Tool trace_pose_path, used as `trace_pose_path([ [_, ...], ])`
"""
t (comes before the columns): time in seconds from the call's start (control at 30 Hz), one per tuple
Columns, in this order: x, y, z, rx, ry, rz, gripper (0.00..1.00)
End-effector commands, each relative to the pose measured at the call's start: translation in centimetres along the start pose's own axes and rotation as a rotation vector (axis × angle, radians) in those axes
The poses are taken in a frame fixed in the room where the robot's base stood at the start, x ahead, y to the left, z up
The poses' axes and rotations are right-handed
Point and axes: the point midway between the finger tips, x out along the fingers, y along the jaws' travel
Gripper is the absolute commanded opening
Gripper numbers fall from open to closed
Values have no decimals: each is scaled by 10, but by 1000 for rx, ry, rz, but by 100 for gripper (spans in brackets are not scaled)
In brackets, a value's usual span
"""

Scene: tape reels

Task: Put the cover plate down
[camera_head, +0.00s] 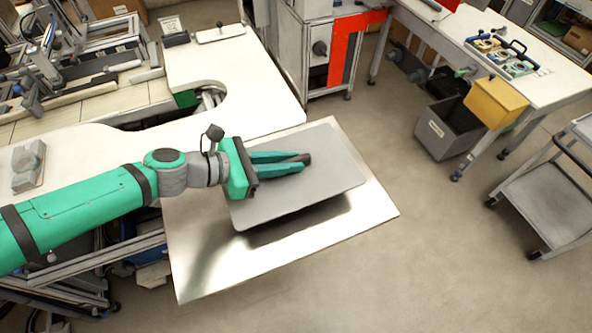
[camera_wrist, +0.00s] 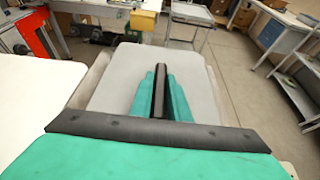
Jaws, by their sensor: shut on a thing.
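The cover plate (camera_head: 325,182) is a flat grey rectangle with rounded corners. My gripper (camera_head: 303,160) is shut on a dark handle (camera_head: 306,158) on the plate's top. The plate looks roughly level above a shiny metal sheet (camera_head: 205,255), and a dark shadow or reflection shows under its near edge. The exact gap cannot be told. In the wrist view, the plate (camera_wrist: 120,95) spreads out on both sides of my gripper's green fingers (camera_wrist: 160,85), with the dark handle between them.
A white worktop (camera_head: 240,90) adjoins the metal sheet at the back left. Open floor (camera_head: 420,260) lies between.

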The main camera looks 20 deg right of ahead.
Motion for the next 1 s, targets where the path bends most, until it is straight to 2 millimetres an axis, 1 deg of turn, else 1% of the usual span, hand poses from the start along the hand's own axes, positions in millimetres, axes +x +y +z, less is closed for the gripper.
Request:
trace_pose_path([
  [0.03,8,0,-3,0,-1,-4,0],
  [0.1,15,2,-7,0,-1,-3,0],
  [0.27,23,3,-11,0,-2,-2,0],
  [0.37,34,4,-17,0,-1,-3,0],
  [0.5,41,4,-35,-1,-2,-3,0],
  [0.63,44,5,-44,1,-1,-3,0],
  [1.0,44,5,-47,0,-1,-1,0],
])
